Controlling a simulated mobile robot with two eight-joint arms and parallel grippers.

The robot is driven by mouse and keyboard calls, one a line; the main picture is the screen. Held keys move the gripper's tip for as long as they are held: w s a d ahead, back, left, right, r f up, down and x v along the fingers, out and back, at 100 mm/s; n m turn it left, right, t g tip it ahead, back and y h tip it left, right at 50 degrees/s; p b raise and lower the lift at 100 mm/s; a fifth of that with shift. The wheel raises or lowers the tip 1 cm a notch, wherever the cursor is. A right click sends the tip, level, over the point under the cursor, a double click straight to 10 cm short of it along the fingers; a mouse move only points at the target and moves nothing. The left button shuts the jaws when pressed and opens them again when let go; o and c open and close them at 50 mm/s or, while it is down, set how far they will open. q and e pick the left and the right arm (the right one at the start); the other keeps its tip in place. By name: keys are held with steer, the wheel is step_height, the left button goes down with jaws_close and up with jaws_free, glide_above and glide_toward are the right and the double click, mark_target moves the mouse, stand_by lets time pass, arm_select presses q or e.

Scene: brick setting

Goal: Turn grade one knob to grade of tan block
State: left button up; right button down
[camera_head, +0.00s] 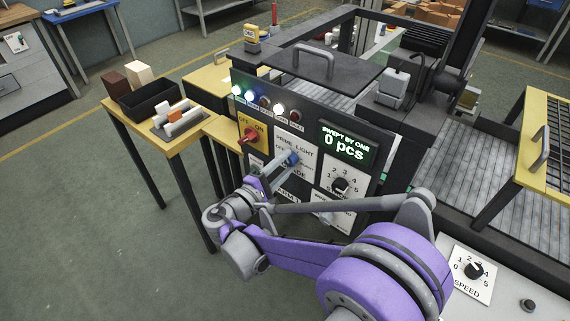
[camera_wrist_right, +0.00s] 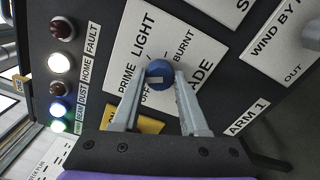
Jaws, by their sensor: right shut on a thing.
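A panel plate marked PRIME, LIGHT, BURNT and OFF (camera_head: 293,142) carries a blue knob (camera_wrist_right: 159,73); the word below it is partly hidden, ending in "ADE". My right gripper (camera_wrist_right: 162,77) is shut on this knob, one finger on each side. In the head view, my right gripper (camera_head: 278,168) reaches the knob (camera_head: 292,158) from the lower left. A pale mark shows on the knob's face; I cannot tell surely which word it points to. A cream-tan block (camera_head: 138,72) and a dark brown block (camera_head: 115,83) are beside a black bin at the left. My left gripper is not in view.
The black bin (camera_head: 150,101) stands on a yellow side table, near a grey tray with pale pieces and an orange block (camera_head: 175,114). A red switch (camera_head: 250,134) and a black dial (camera_head: 340,185) flank the blue knob. The display (camera_head: 346,144) reads 0 pcs.

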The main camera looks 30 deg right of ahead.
steer(key=shift+c, duration=2.2)
jaws_free()
steer(key=shift+a, duration=0.1)
steer(key=v, duration=1)
steer(key=shift+s+a, duration=0.15)
steer(key=shift+a, duration=0.1)
